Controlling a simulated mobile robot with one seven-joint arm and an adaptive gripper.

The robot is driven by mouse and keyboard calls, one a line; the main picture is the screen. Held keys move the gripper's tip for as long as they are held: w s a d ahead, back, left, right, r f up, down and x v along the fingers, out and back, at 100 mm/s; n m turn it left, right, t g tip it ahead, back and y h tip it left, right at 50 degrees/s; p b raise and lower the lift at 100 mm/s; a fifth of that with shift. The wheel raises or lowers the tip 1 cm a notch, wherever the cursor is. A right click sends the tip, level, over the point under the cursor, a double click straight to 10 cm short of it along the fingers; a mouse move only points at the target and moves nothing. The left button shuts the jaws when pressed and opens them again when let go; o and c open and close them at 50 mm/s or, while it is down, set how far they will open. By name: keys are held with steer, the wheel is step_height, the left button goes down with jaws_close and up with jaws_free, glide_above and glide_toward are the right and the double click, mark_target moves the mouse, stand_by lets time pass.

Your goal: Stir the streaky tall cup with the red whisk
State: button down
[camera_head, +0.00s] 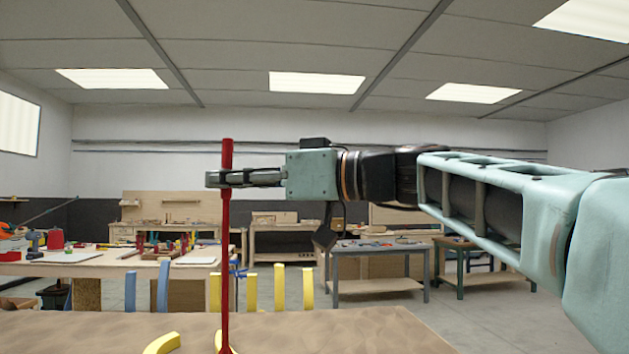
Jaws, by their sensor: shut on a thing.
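The red whisk (225,265) hangs upright, its long handle rising above my gripper and its lower end reaching down to the bottom edge of the picture. My gripper (222,179) points left and is shut on the upper part of the whisk, well above the brown tabletop (330,335). I cannot make out a streaky tall cup in this view. A small yellow piece shows right by the whisk's low end, partly cut off by the picture edge, and I cannot tell what it is.
A curved yellow piece (162,343) lies on the tabletop left of the whisk. Yellow uprights (279,288) and blue uprights (162,286) stand beyond its far edge. The tabletop's right part is bare. Workbenches with tools stand farther back.

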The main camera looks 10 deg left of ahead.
mark_target(232, 152)
steer(key=shift+r, duration=0.1)
step_height(232, 152, up, 4)
steer(key=p, duration=0.3)
stand_by(1.1)
